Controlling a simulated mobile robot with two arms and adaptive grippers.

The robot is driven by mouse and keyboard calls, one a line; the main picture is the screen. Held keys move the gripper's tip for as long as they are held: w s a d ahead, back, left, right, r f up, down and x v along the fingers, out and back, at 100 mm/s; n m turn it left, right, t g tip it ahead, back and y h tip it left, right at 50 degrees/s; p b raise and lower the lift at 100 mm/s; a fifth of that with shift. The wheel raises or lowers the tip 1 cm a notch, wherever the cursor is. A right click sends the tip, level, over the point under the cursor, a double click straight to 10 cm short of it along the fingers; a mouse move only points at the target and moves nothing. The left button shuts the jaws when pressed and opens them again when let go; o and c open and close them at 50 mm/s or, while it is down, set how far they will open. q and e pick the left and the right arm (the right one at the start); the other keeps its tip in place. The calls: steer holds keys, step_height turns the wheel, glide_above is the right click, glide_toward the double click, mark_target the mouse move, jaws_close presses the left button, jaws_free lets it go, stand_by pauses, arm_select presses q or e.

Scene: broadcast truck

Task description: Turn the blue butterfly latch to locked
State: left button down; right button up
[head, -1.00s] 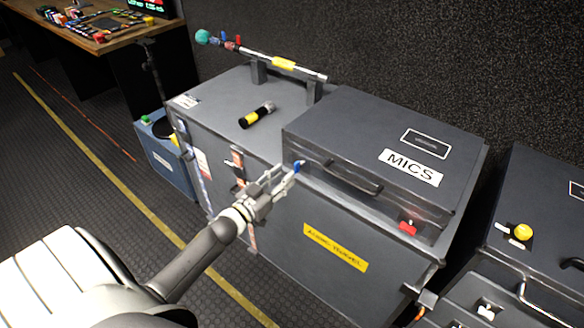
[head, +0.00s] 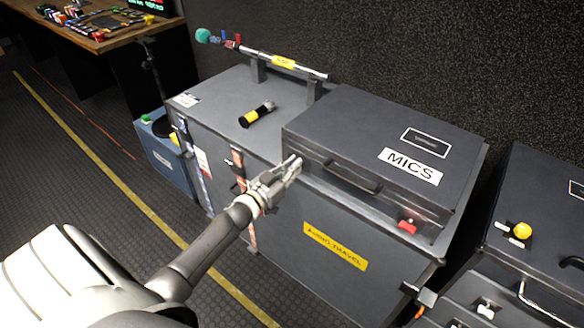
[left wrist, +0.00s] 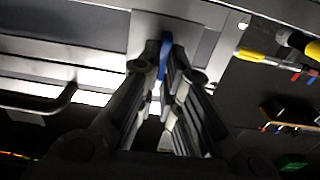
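The blue butterfly latch (left wrist: 164,58) shows in the left wrist view as a narrow blue piece between my fingertips. It sits on the front of the grey MICS case (head: 375,140), near the case's left end. In the head view my left gripper (head: 294,164) is at that spot and hides the latch. Its two fingers (left wrist: 165,62) lie close along both sides of the blue piece and look shut on it. The latch's exact angle cannot be read. My right gripper is not in view.
A red latch (head: 407,226) is at the case's right front, and a handle (head: 353,177) lies between. The case rests on a larger grey trunk (head: 300,222). A black and yellow cylinder (head: 257,114) lies on the trunk top. Another case (head: 545,210) stands at right.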

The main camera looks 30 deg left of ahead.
arm_select(q)
steer(key=shift+m, duration=0.3)
steer(key=m, duration=0.4)
steer(key=shift+d+f+b, duration=0.1)
steer(key=shift+d+b, duration=0.2)
steer(key=shift+b, duration=0.05)
steer(key=m, duration=0.2)
steer(key=m+b, duration=0.1)
steer(key=m, duration=0.1)
steer(key=shift+d+f+m, duration=0.15)
steer(key=shift+m, duration=0.15)
steer(key=m, duration=0.1)
steer(key=m+b, duration=0.1)
steer(key=m, duration=0.1)
steer(key=m+b, duration=0.1)
steer(key=shift+d+f+m, duration=0.15)
steer(key=shift+f+m, duration=0.1)
steer(key=shift+m, duration=0.05)
steer(key=shift+f+m+b, duration=0.15)
steer(key=shift+m+b, duration=0.6)
steer(key=shift+m, duration=1.35)
steer(key=c, duration=1.6)
jaws_free()
steer(key=shift+d, duration=0.1)
